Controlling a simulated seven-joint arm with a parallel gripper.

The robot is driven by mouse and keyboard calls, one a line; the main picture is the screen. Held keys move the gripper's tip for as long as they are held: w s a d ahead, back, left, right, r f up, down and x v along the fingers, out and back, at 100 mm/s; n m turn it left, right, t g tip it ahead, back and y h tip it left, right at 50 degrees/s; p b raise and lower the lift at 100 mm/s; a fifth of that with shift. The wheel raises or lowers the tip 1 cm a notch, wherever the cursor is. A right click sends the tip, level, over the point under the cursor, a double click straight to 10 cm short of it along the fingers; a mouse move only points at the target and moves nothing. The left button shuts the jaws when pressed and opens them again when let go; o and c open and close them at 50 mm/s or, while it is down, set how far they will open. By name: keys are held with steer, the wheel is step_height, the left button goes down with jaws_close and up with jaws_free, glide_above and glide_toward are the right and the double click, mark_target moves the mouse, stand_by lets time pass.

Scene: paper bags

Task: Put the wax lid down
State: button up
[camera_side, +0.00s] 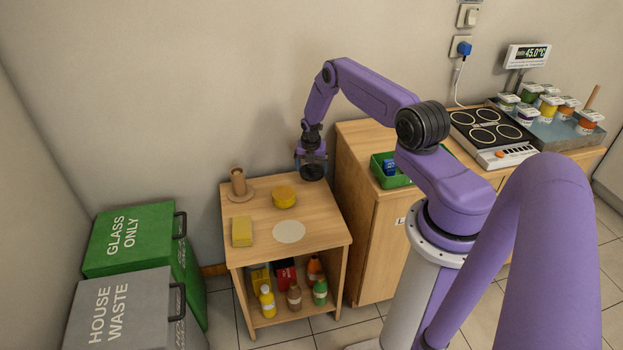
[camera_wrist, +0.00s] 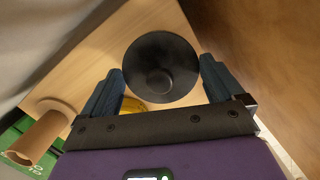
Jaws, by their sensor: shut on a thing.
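The wax lid (camera_wrist: 160,66), a dark round disc with a raised middle, is between the fingers of my gripper (camera_wrist: 161,80) in the wrist view. In the side view my gripper (camera_side: 312,158) is shut on the lid (camera_side: 312,172), holding it near the back right corner of the small wooden table (camera_side: 328,232). A round yellow thing (camera_side: 284,198) sits on the table, left of and nearer than the lid. A pale round mat (camera_side: 289,232) lies bare near the table's front. The gripper's grip point is partly hidden.
A brown upright roll on a round base (camera_side: 239,184) and a yellow block (camera_side: 241,231) stand at the table's left. Several bottles (camera_side: 294,296) fill the shelf below. A wooden cabinet (camera_side: 372,225) with a green tray (camera_side: 389,180) stands close at right. Waste bins (camera_side: 128,240) stand left.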

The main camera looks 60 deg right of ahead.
mark_target(311, 172)
steer(key=shift+f, duration=2.35)
steer(key=shift+f, duration=0.1)
steer(key=o, duration=0.6)
steer(key=shift+o, duration=0.2)
